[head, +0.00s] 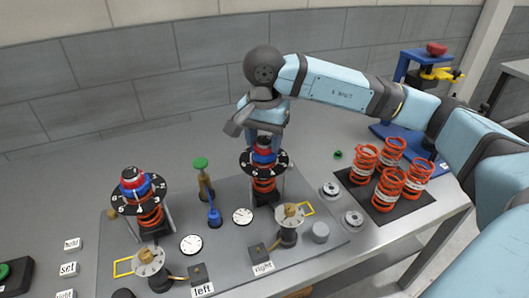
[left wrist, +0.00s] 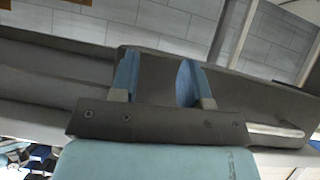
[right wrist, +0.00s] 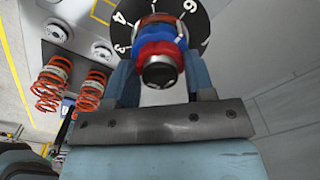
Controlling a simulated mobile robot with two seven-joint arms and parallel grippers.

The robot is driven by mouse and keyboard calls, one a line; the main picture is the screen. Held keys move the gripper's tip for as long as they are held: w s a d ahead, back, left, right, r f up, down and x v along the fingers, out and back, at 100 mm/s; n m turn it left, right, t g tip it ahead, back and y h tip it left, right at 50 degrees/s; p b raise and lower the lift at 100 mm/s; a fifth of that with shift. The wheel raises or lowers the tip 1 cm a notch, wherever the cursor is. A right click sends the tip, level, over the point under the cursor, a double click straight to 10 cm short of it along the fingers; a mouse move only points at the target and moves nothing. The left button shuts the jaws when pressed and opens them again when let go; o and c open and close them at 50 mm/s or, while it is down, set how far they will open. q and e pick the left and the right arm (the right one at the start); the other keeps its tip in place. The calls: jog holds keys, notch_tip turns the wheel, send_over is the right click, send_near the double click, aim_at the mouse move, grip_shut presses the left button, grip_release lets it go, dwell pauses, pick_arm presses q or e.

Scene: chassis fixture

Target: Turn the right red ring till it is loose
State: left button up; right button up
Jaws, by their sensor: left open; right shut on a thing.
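The right unit has a black numbered dial (head: 281,162) above an orange spring (head: 264,185). Its red ring (right wrist: 150,49) sits next to a blue ring (right wrist: 160,31) around the central post, whose round dark end (right wrist: 160,72) faces the right wrist camera. My right gripper (right wrist: 160,62) reaches down over this post, with one finger on each side of the red ring, shut on it. In the head view my right gripper (head: 264,138) partly hides the ring. My left gripper (left wrist: 158,80) is open and empty in the left wrist view, away from the units.
The left unit has its own red ring (head: 133,185) and numbered dial (head: 153,201). A green-topped post (head: 201,164) and a blue part (head: 214,216) stand between the units. Several orange springs (head: 391,183) stand on a black mat at the right. Gauges and clamps stand in front.

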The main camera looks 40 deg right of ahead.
jog(key=shift+f+n+b, duration=0.2)
jog(key=shift+n+b, duration=0.15)
jog(key=shift+n, duration=0.15)
jog(key=shift+n+b, duration=0.75)
jog(key=shift+n, duration=0.35)
jog(key=n+b, duration=0.2)
jog(key=n, duration=0.1)
jog(key=shift+r+n+b, duration=0.1)
jog(key=shift+n+b, duration=0.75)
jog(key=shift+n, duration=0.35)
jog(key=shift+r, duration=0.1)
jog(key=o, duration=0.7)
jog(key=shift+c, duration=0.2)
pick_arm(q)
jog(key=shift+w+d+f+m+t, duration=0.1)
jog(key=shift+f+m+t, duration=0.1)
jog(key=shift+f, duration=0.3)
jog(key=shift+w+d+f+m+t, duration=0.1)
jog(key=shift+f+t, duration=0.1)
jog(key=shift+f, duration=0.3)
jog(key=shift+f, duration=0.2)
